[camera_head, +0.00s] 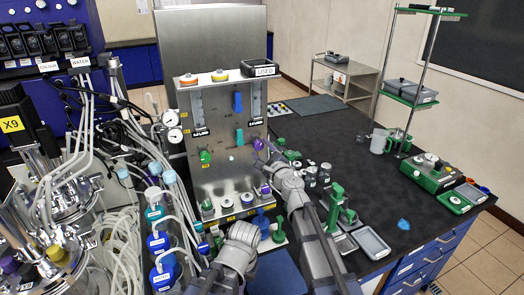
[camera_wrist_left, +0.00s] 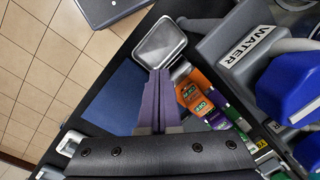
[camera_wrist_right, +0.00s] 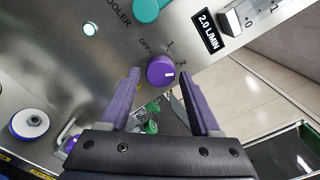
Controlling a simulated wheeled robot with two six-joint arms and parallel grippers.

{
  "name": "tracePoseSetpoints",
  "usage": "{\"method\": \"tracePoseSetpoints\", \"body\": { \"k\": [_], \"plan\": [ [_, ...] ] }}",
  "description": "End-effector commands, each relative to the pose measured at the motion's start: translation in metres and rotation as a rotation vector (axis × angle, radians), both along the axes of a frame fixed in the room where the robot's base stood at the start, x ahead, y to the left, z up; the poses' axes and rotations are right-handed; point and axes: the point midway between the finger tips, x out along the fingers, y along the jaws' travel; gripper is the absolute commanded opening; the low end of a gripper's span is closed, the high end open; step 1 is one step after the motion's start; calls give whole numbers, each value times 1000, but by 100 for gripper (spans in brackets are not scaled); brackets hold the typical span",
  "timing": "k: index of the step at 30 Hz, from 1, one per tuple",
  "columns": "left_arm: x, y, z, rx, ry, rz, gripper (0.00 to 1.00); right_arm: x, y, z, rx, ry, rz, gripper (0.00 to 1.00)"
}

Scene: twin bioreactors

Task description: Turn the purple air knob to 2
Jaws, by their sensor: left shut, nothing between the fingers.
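The purple air knob (camera_wrist_right: 160,71) sits on the steel panel (camera_wrist_right: 85,70), with OFF, 1 and 2 printed around it. Its white mark points right, close to the side of the 2. In the head view the knob (camera_head: 258,144) is at the panel's right, below the 2.0 L/MIN meter. My right gripper (camera_wrist_right: 161,73) is open, with one purple finger on each side of the knob and a visible gap on both sides; I cannot tell how far the tips are from the panel. My left gripper (camera_wrist_left: 160,73) is shut and empty, low in front of the panel.
A teal knob (camera_wrist_right: 148,9) is close by on the panel, and a green knob (camera_head: 205,156) is at its left. Bottles and tubing crowd the left side. A green stand (camera_head: 336,205) and grey trays (camera_head: 371,243) are right of my right arm.

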Motion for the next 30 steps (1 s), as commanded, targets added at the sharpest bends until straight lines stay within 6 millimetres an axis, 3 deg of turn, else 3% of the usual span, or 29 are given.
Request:
{"method": "tracePoseSetpoints", "body": {
  "k": [3,14,30],
  "plan": [
    [0,0,0,0,0,0,0,0,0,0,0,0,0,76],
    [0,0,0,0,0,0,0,-4,-2,0,1,0,0,76],
    [0,0,0,0,0,0,0,-71,-29,0,0,0,0,76]
  ]
}}
